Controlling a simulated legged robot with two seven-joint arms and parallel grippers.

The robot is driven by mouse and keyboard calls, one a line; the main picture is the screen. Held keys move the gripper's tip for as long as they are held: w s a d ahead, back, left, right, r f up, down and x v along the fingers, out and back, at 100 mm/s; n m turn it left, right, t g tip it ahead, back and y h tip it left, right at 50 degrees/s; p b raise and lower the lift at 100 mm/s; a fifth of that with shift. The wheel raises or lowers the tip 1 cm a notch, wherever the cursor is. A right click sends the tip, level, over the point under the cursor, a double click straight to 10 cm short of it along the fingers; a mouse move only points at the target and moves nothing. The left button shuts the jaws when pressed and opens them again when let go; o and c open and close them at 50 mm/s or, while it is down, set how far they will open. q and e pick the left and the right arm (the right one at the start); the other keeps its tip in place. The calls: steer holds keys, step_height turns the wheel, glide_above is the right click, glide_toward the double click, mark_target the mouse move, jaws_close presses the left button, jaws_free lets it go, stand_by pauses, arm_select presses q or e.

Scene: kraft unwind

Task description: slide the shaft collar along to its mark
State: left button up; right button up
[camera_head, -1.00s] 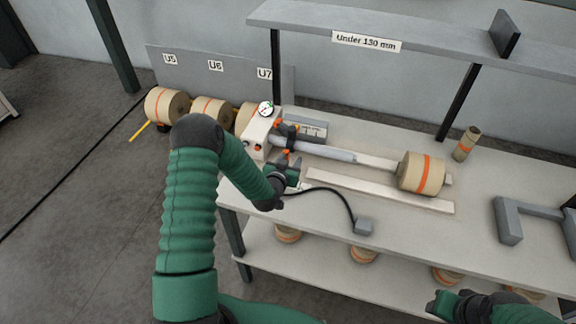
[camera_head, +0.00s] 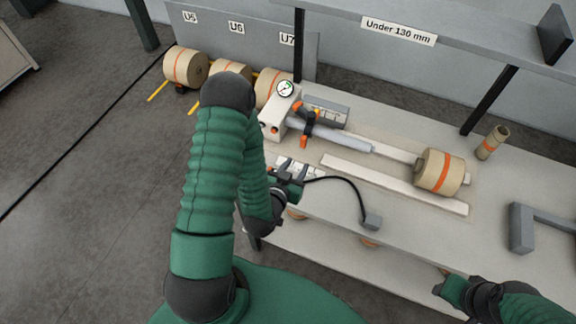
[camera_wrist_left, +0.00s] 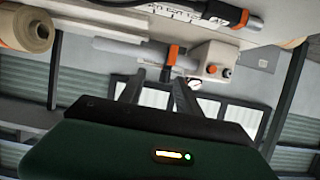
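The shaft collar (camera_head: 303,126), black with orange parts, sits around the grey shaft (camera_head: 345,141) close to the white gauge block. It also shows in the left wrist view (camera_wrist_left: 171,60), as an orange band with a black part below. Which mark on the shaft is its own I cannot tell. My left gripper (camera_head: 286,181) is at the bench's front edge, apart from the collar. In the left wrist view its two fingers (camera_wrist_left: 158,90) are spread with nothing between them. My right gripper (camera_head: 455,292) is low at the right; its finger gap is unclear.
The white block with a gauge (camera_head: 276,117) stands at the shaft's left end. A tan roll (camera_head: 440,172) is at its right end. A pale rail (camera_head: 395,184) lies in front. A shelf (camera_head: 460,48) hangs above.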

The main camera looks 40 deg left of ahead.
arm_select(q)
steer(key=s+r+p, duration=0.2)
steer(key=s+p, duration=0.1)
steer(key=p, duration=0.1)
arm_select(e)
steer(key=shift+a+r, duration=0.75)
steer(key=shift+r, duration=2.4)
arm_select(q)
steer(key=b, duration=1)
glide_toward(302, 142)
steer(key=shift+s+d, duration=0.2)
steer(key=shift+s, duration=0.65)
steer(key=b+x, duration=0.3)
steer(key=x, duration=0.3)
steer(key=b+x, duration=0.3)
steer(key=x, duration=0.4)
steer(key=shift+w+r+b, duration=0.1)
steer(key=shift+r+b, duration=0.15)
steer(key=shift+b, duration=0.1)
arm_select(e)
steer(key=s+x, duration=0.2)
steer(key=x, duration=0.6)
steer(key=s+f+x, duration=0.1)
steer(key=s+x, duration=0.1)
steer(key=x, duration=0.7)
steer(key=shift+w+d, duration=0.3)
steer(key=shift+d, duration=0.15)
